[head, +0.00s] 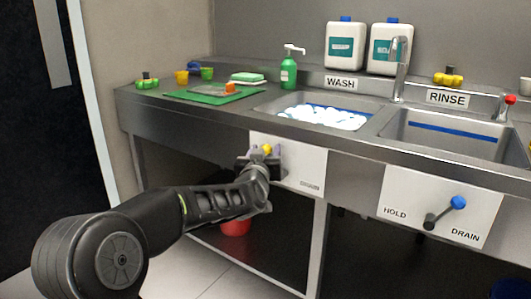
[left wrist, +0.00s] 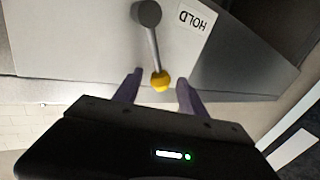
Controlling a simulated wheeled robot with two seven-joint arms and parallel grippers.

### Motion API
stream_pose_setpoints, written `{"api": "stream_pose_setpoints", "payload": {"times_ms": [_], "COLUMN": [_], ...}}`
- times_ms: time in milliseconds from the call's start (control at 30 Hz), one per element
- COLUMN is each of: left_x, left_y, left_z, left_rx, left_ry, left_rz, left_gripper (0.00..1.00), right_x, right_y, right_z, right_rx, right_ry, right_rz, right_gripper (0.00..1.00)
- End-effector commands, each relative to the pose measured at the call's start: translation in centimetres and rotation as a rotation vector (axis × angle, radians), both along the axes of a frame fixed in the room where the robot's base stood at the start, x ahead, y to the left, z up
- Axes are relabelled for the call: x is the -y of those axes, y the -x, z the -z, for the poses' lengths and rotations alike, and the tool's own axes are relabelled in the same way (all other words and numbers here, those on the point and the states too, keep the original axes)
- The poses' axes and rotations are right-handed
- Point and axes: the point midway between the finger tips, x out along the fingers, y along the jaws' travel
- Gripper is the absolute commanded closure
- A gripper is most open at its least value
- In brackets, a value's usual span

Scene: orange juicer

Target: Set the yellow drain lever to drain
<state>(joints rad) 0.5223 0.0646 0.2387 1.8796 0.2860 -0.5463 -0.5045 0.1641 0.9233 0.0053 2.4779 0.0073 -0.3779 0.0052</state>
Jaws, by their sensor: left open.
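The yellow-knobbed drain lever is on the white panel (head: 306,172) under the wash sink. Its yellow knob (head: 266,149) shows at the panel's upper left, partly behind my left gripper (head: 261,160). In the left wrist view the grey lever runs from its round pivot (left wrist: 146,12) to the yellow knob (left wrist: 160,82). The knob sits between the tips of my open left gripper (left wrist: 159,81), with gaps on both sides. The HOLD label (left wrist: 192,18) appears upside down beside the lever. My gripper hides the pivot in the head view. My right gripper is not in view.
A second panel (head: 440,205) under the rinse sink carries a blue-knobbed lever (head: 458,203) with HOLD and DRAIN labels. The wash sink (head: 322,112) holds white, foam-like shapes. A red bucket (head: 236,227) is under the counter below my left arm. The counter's front edge runs just above the panels.

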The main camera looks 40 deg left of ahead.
Motion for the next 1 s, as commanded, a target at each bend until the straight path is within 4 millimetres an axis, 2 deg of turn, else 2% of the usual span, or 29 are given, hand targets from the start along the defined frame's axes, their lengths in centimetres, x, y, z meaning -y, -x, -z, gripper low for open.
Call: {"api": "stream_pose_setpoints", "payload": {"times_ms": [100, 700, 1000], "left_x": [0.0, 0.01, 0.01], "left_y": [0.02, 0.05, 0.05], "left_z": [-0.02, -0.03, -0.03], "left_rx": [0.0, 0.001, 0.0], "left_ry": [0.0, 0.0, 0.001], "left_rz": [0.0, 0.0, 0.0], "left_gripper": [0.51, 1.0, 1.0], "right_x": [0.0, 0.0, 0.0], "right_y": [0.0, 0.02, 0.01], "right_z": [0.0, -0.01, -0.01], "right_rx": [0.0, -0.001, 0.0], "right_ry": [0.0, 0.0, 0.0], "right_rz": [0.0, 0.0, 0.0], "right_gripper": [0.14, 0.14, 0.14]}}
